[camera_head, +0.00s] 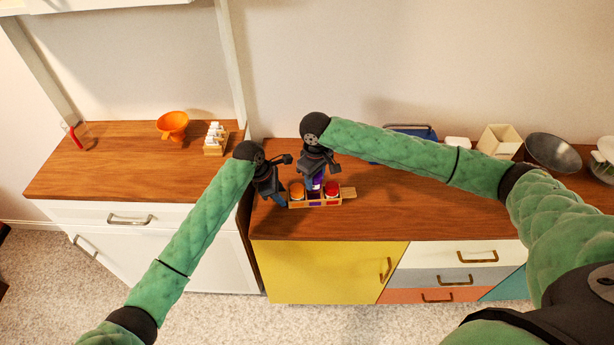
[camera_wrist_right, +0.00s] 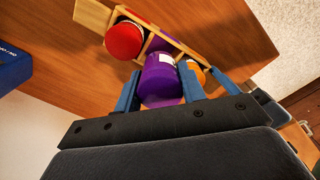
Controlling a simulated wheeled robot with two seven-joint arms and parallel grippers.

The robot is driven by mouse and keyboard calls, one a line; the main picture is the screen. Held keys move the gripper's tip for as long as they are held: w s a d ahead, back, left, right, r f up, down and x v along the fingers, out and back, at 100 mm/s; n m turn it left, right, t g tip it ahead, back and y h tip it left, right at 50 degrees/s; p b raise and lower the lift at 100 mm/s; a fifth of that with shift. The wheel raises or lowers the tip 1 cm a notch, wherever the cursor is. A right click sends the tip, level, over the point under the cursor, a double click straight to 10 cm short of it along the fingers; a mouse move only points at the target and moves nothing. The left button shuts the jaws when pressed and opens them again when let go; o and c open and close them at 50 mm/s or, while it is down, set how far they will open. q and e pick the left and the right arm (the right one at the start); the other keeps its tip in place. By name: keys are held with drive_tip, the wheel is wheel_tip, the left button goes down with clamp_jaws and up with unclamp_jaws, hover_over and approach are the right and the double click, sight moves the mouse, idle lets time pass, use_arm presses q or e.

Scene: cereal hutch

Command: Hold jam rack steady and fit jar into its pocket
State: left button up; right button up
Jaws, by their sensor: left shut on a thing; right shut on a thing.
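The jam rack (camera_head: 348,193) is a small wooden rack on the brown counter near its left end. It holds an orange-lidded jar (camera_head: 297,190) on the left and a red-lidded jar (camera_head: 332,188) on the right. My left gripper (camera_head: 281,200) is shut on the rack's left end. My right gripper (camera_head: 316,185) is shut on a purple jar (camera_wrist_right: 160,80), over the middle of the rack between the other jars. In the right wrist view the purple jar sits between blue fingers, beside the red lid (camera_wrist_right: 124,40). Its lower end is hidden, so I cannot tell how deep it sits.
A blue object (camera_head: 412,130) stands behind my right arm. A cream container (camera_head: 499,141) and a dark bowl (camera_head: 552,152) stand at the right back. An orange funnel (camera_head: 173,124) and a small rack of white items (camera_head: 215,138) stand on the left counter. The counter in front of the rack is clear.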

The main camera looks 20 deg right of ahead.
sight(315, 189)
drive_tip(key=shift+f, duration=0.35)
drive_tip(key=shift+f, duration=2.1)
use_arm(q)
drive_tip(key=shift+s+d+r, duration=0.1)
drive_tip(key=shift+r, duration=0.05)
use_arm(e)
drive_tip(key=shift+s+f, duration=0.1)
drive_tip(key=shift+f, duration=0.15)
drive_tip(key=o, duration=1)
drive_tip(key=shift+o, duration=0.6)
drive_tip(key=shift+r, duration=0.2)
wheel_tip(315, 189, up, 8)
drive_tip(key=shift+r, duration=0.5)
use_arm(q)
drive_tip(key=shift+r+p, duration=0.15)
drive_tip(key=shift+p, duration=0.15)
